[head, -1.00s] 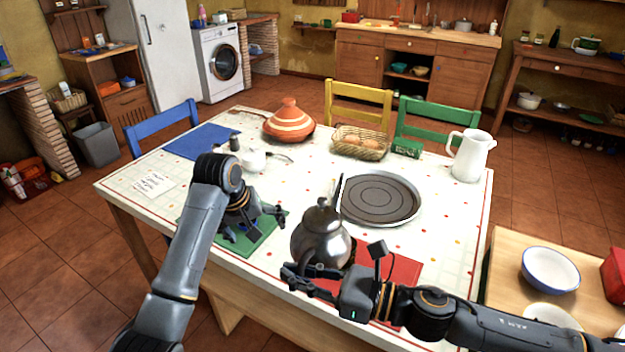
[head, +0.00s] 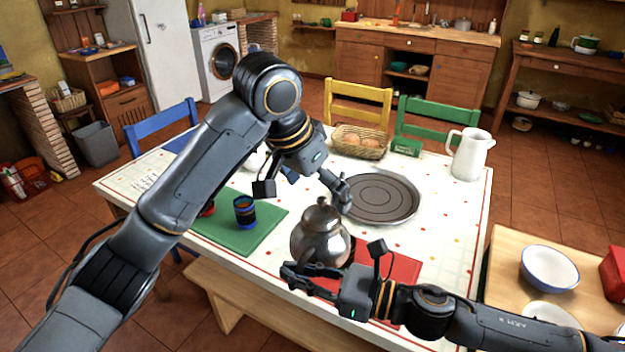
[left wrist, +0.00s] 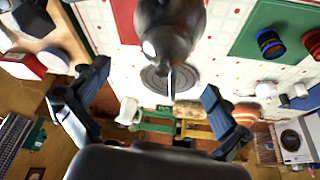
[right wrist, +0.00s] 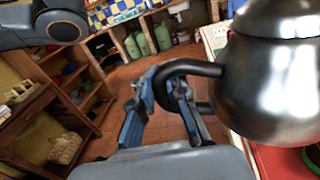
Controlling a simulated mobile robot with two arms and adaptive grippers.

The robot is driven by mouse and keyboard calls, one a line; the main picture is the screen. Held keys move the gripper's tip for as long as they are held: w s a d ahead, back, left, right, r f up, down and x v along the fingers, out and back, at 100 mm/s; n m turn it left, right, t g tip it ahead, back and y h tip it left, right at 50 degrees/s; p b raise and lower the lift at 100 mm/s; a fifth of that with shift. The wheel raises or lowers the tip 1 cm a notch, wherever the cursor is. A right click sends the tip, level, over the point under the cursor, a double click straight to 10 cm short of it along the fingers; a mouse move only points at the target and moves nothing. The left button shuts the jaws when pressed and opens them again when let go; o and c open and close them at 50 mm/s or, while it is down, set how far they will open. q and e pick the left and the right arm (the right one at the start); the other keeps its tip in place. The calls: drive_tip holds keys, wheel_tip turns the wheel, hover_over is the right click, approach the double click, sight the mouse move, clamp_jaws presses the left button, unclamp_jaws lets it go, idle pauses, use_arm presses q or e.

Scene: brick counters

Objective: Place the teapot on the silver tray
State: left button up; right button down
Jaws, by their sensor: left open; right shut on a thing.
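The silver teapot (head: 320,238) is upright near the table's front edge, between the green and red mats. I cannot tell whether it touches the table. My right gripper (head: 300,280) is shut on its dark handle, which shows in the right wrist view (right wrist: 190,68). My left gripper (head: 338,190) is open and empty just beyond the teapot, on its spout side. The left wrist view shows the teapot (left wrist: 178,30) and its spout between the spread fingers. The round silver tray (head: 412,212) lies flat and empty behind the teapot, its left edge partly covered by my left gripper.
A green mat (head: 258,238) at left holds a blue cup (head: 244,211) and a red one. A red mat (head: 400,268) lies right of the teapot. A bread basket (head: 360,143) and white pitcher (head: 470,155) stand behind the tray.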

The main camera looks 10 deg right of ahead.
sight(330, 217)
use_arm(q)
drive_tip(key=x, duration=0.9)
drive_tip(key=shift+w, duration=0.1)
use_arm(e)
drive_tip(key=shift+r, duration=0.2)
use_arm(q)
drive_tip(key=shift+c, duration=0.2)
